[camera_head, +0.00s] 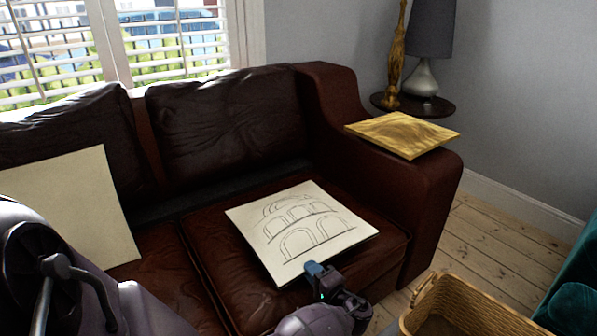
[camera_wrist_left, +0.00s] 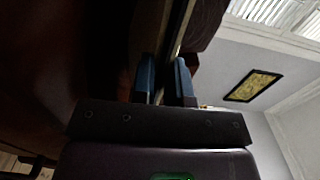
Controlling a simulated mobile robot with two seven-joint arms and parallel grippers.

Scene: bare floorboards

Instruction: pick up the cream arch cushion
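The cream arch cushion (camera_head: 301,224) is a flat square with line-drawn arches, face up over the right seat of the brown leather sofa. My left gripper (camera_head: 318,272) is at its front edge, with one blue finger above the edge. In the left wrist view the two blue fingers (camera_wrist_left: 165,82) stand close together, with the dark, thin edge of the cushion (camera_wrist_left: 172,42) between them; they look shut on it. Whether the cushion is clear of the seat is hard to tell. My right gripper is not in view.
A plain cream cushion (camera_head: 72,208) leans on the sofa's left side. A gold cushion (camera_head: 403,134) lies on the right armrest (camera_head: 425,190). A side table (camera_head: 437,106) with a lamp (camera_head: 428,60) stands behind. A wicker basket (camera_head: 470,308) is at the front right.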

